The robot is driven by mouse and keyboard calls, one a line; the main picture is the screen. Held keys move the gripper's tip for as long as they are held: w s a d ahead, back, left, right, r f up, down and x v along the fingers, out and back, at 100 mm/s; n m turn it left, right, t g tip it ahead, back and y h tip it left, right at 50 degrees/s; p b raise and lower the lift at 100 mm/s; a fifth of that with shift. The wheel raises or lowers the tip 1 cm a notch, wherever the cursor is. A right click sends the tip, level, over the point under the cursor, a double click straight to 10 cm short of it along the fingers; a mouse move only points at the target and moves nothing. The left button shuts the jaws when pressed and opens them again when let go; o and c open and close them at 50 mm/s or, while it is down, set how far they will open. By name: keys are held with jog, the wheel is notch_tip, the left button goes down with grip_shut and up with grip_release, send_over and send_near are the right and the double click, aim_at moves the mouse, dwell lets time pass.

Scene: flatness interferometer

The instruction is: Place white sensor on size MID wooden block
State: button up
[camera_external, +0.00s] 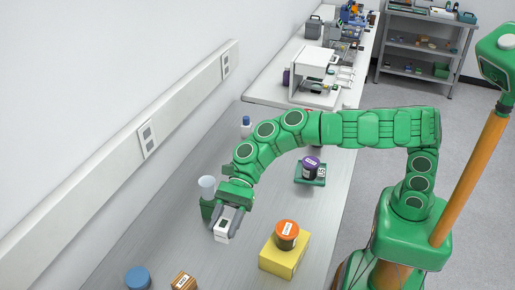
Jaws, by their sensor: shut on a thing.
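My gripper (231,218) is shut on a small white sensor (222,232) with a dark patch on it. It holds the sensor over the left middle of the grey table; the height above the table is hard to judge. A wooden block (184,281) with a white label stands at the bottom edge of the picture, partly cut off, below and left of my gripper. Its label is too small to read, so I cannot tell its size marking. No other wooden block is clearly in view.
A blue-topped jar (138,276) stands left of the wooden block. A yellow block (285,257) bears an orange jar (287,232) on the right. A purple jar (311,168) sits on a green tray (312,182).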

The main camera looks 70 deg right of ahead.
notch_tip(320, 180, down, 2)
jog(key=shift+w+a+f, duration=0.15)
jog(key=shift+f, duration=0.25)
jog(key=shift+w+a+f, duration=1.4)
jog(key=shift+w+a, duration=0.85)
jog(key=shift+w, duration=0.25)
send_over(184, 279)
jog(key=shift+s+f, duration=0.15)
jog(key=shift+f, duration=1.4)
jog(key=shift+s+f, duration=0.1)
jog(key=shift+f, duration=1.45)
jog(key=shift+w+a+f, duration=0.15)
jog(key=shift+w+f, duration=0.1)
jog(key=shift+f, duration=1.6)
jog(key=shift+f, duration=0.15)
